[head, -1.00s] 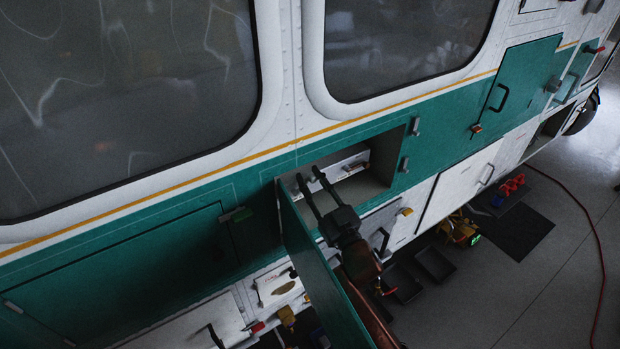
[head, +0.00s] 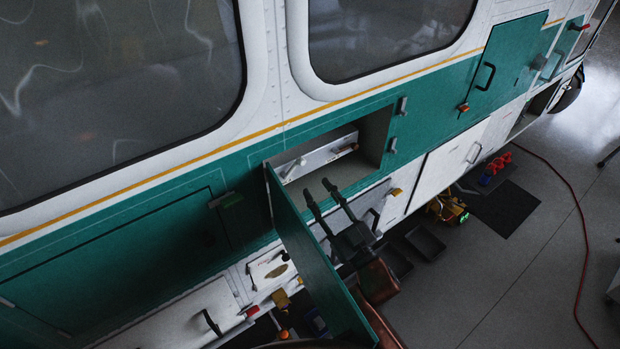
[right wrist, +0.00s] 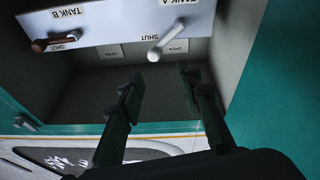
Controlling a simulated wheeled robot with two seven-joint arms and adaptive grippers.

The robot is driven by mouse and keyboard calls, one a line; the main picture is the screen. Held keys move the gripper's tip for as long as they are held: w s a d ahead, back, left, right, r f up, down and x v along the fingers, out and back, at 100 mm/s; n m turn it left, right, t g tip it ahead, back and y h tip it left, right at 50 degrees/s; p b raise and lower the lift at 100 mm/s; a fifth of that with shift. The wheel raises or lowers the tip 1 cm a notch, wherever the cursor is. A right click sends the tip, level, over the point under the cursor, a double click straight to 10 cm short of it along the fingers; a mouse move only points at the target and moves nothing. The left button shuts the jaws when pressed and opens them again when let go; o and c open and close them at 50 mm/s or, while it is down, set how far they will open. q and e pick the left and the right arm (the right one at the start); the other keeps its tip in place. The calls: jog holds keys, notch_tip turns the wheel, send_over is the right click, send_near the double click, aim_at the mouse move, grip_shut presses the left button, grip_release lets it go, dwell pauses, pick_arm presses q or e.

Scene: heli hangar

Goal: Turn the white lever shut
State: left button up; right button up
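The white lever (right wrist: 165,41) with a round knob sits on a pale panel under the TANK A label in the right wrist view. Its knob hangs down and to the left, between the SHUT and OPEN labels. The lever also shows in the head view (head: 294,169), small, inside the open compartment. My right gripper (right wrist: 160,75) is open and empty, its fingertips just below the knob in the right wrist view and apart from it. In the head view the gripper (head: 318,188) is at the compartment's mouth. My left gripper is not in view.
A brown lever (right wrist: 55,42) sits by the TANK B label on the same panel. The open green door (head: 310,255) stands left of my right gripper. The compartment walls (head: 375,140) close in the panel. Trays (head: 425,243) lie on the floor below.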

jog(key=shift+s+d+f, duration=0.2)
jog(key=shift+s+d, duration=0.1)
jog(key=shift+s, duration=0.3)
jog(key=shift+c, duration=0.5)
jog(key=shift+n+y+b, duration=0.3)
jog(key=shift+n, duration=0.1)
jog(key=shift+c, duration=0.9)
jog(key=r+n+g+y+b, duration=0.1)
jog(key=n+b, duration=0.1)
jog(key=n, duration=0.1)
jog(key=r+n+g+y+b, duration=0.1)
jog(key=n+g+y+b, duration=0.1)
jog(key=n+b, duration=0.1)
jog(key=r+n+g+y+b, duration=0.1)
jog(key=n+b, duration=0.1)
jog(key=n, duration=0.2)
jog(key=shift+d+n+g+y+b, duration=0.3)
jog(key=shift+y+b, duration=0.05)
jog(key=shift+y, duration=0.05)
grip_shut()
jog(key=w+a+r+n+p, duration=0.2)
jog(key=w+a+r, duration=0.2)
jog(key=w+a, duration=0.3)
jog(key=shift+w+d+f+m+g+p, duration=0.2)
jog(key=shift+d+f, duration=0.35)
jog(key=shift+f, duration=0.2)
jog(key=shift+w+d+f+m+g+p, duration=0.1)
jog(key=shift+w+d+f, duration=0.1)
jog(key=shift+d+f, duration=0.45)
